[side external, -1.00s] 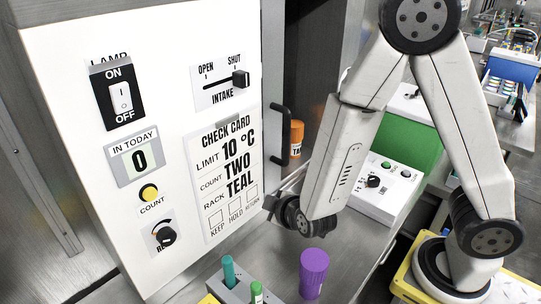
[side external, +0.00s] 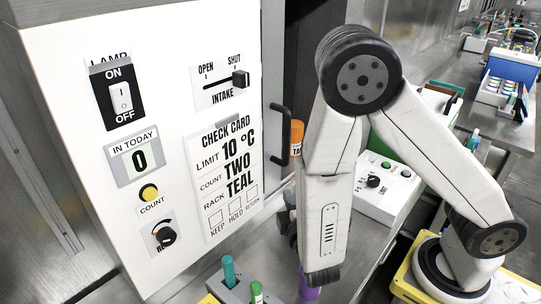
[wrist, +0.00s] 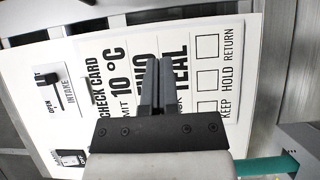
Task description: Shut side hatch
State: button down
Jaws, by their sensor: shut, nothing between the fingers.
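A black bar handle (side external: 285,135) stands out at the right edge of the cabinet's white front. A grey metal panel (side external: 274,60) beside it looks like the side hatch, but I cannot tell how far it stands open. My gripper is mostly hidden behind my arm in the side view, low and to the right of the white front. In the wrist view my gripper (wrist: 157,68) has its two grey fingers together with nothing between them. They point across the printed check card (wrist: 120,75); I see no handle there.
An orange-capped container (side external: 298,132) stands behind the handle. A grey rack (side external: 238,292) with teal and green tubes sits at the front, beside a purple cylinder (side external: 308,290) partly covered by my arm. A white control box (side external: 376,205) stands on the bench to the right.

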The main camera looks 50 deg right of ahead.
aim_at(285, 164)
jog(key=shift+w+d, duration=0.1)
jog(key=shift+w, duration=0.05)
jog(key=shift+s+d+x, duration=0.25)
jog(key=shift+d+x, duration=0.15)
jog(key=shift+x, duration=1.65)
jog(key=shift+s+d+x, duration=0.3)
jog(key=shift+d+x, duration=0.1)
jog(key=shift+x, duration=1.7)
jog(key=shift+s+d+x, duration=0.25)
jog(key=shift+d+x, duration=0.15)
jog(key=shift+x, duration=1.65)
jog(key=shift+d, duration=0.15)
jog(key=d, duration=2.5)
jog(key=shift+d, duration=0.25)
